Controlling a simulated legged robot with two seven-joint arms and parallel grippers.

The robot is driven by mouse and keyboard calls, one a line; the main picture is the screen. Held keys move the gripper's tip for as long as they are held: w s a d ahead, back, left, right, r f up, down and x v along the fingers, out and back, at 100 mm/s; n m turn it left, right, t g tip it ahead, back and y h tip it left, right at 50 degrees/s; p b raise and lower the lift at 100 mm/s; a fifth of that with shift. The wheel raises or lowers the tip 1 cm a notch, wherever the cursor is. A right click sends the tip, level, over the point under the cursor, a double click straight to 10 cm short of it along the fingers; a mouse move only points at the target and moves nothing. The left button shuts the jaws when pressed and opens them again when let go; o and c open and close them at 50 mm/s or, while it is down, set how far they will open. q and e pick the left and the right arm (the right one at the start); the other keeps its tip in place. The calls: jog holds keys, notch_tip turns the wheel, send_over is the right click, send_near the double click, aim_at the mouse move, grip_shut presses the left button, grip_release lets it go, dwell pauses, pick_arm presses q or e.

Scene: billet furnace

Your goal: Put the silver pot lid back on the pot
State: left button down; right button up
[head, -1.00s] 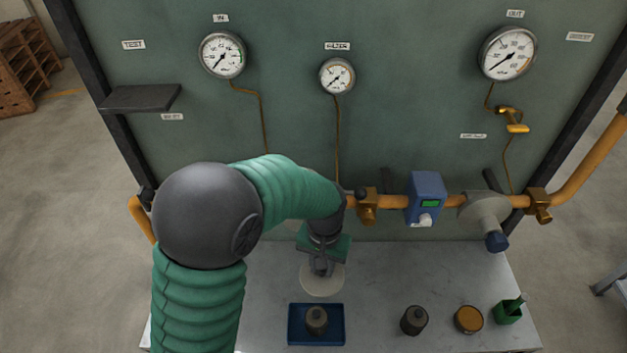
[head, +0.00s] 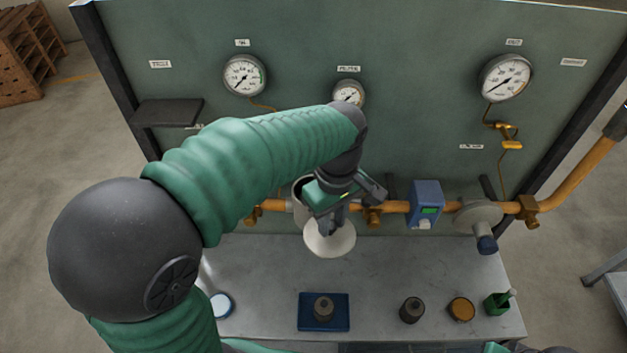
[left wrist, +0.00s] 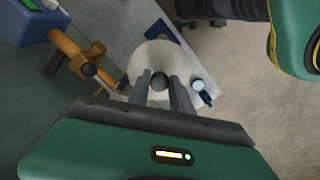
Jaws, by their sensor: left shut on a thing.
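The silver pot lid (head: 345,240) is a pale round disc, held in the air above the back of the bench. My left gripper (head: 328,229) is shut on its knob. In the left wrist view the lid (left wrist: 140,62) lies beyond the fingers, with its dark knob (left wrist: 158,82) between the fingertips. The pot (head: 301,188) looks like a grey open-topped cylinder on the orange pipe, just left of and behind my gripper, which hides much of it. The lid is apart from the pot's rim. My right gripper is not in view.
A blue tray (head: 304,325) with a dark weight, another dark weight (head: 412,310), an amber-topped tin (head: 461,309) and a green box (head: 496,304) stand along the bench front. A blue valve box (head: 426,203) sits on the pipe to the right. Gauges line the panel.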

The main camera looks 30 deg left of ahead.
pick_arm(q)
jog(key=r, duration=0.1)
jog(key=s+r+n, duration=0.1)
jog(key=r, duration=0.1)
jog(key=shift+a+r+n+p, duration=0.15)
jog(key=shift+r+n+p, duration=0.1)
jog(key=shift+n+p, duration=0.1)
jog(key=shift+w+a+r, duration=0.15)
jog(key=shift+w+a, duration=0.05)
jog(key=w+a+f+p, duration=0.1)
jog(key=w+a+p, duration=0.2)
jog(key=w+a+f+p, duration=0.2)
jog(key=w+a+p, duration=0.1)
jog(key=w+a, duration=0.1)
jog(key=w+a+f+p, duration=0.1)
jog(key=w+a+p, duration=0.2)
jog(key=w+a, duration=0.1)
jog(key=shift+w+f, duration=0.1)
jog(key=shift+f, duration=0.3)
jog(key=shift+d+f, duration=0.15)
jog(key=shift+f, duration=0.5)
jog(key=c, duration=1.1)
grip_release()
jog(key=shift+c, duration=0.2)
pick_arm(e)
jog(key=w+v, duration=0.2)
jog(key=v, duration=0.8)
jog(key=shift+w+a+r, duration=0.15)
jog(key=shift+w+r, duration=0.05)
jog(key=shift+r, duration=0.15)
